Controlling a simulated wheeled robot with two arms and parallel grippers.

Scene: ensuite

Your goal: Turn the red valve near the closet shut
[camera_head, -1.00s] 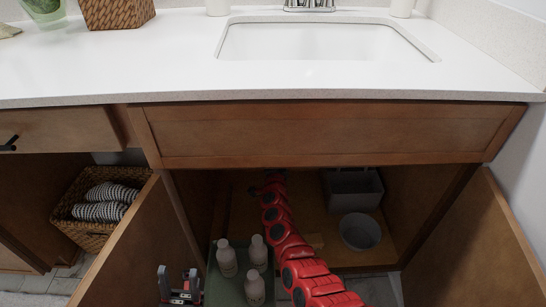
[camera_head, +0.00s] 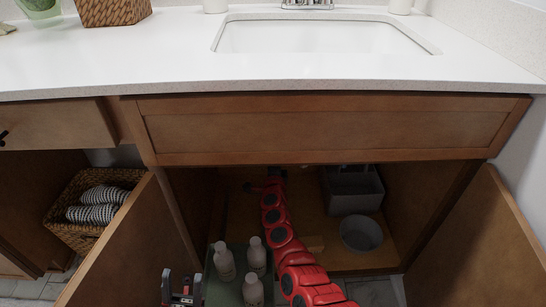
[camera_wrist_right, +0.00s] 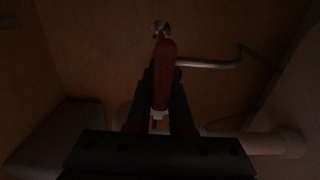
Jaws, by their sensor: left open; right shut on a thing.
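The red valve handle (camera_wrist_right: 164,62) shows in the right wrist view, a long red lever pointing up the picture at a metal fitting (camera_wrist_right: 160,29) on the cabinet's back wall. My right gripper (camera_wrist_right: 163,88) is shut on this handle, one dark finger on each side. In the head view my red right arm reaches deep into the open cabinet under the sink, and the valve cannot be made out there. My left gripper (camera_head: 182,288) is open and empty at the bottom left, beside the open left door.
A green tray (camera_head: 212,285) with white bottles (camera_head: 225,262) stands left of my right arm. A grey bin (camera_head: 354,194) and a grey bowl (camera_head: 361,234) are to its right. Pale pipes (camera_wrist_right: 215,64) run near the valve. Open doors (camera_head: 130,245) flank the cabinet.

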